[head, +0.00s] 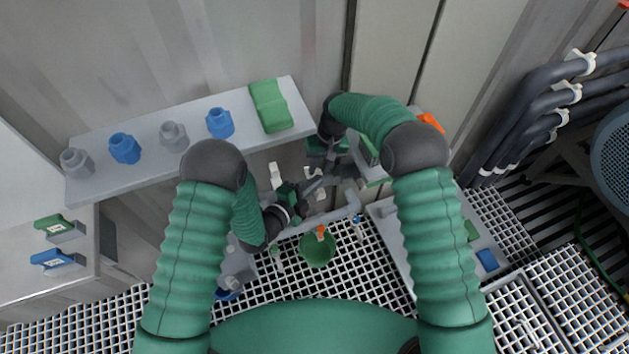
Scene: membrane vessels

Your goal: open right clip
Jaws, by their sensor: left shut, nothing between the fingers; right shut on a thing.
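My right gripper (314,184) reaches down from above into the middle of the grey pipe assembly (325,219). It is shut on a small part there that looks like the right clip, mostly hidden by the fingers. My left gripper (300,190) comes in from the lower left, close beside the right one, and is shut and empty. A white clip-like piece (276,174) stands upright just left of the grippers. A smaller white piece (312,173) shows between them. Whether the right clip is open or closed is too small to tell.
A grey shelf (190,135) at the back left holds blue and grey fittings and a green block (270,105). A green bowl (318,249) with an orange piece is below the assembly. A grey bench (400,250) stands at right. Dark pipes (545,105) line the right wall.

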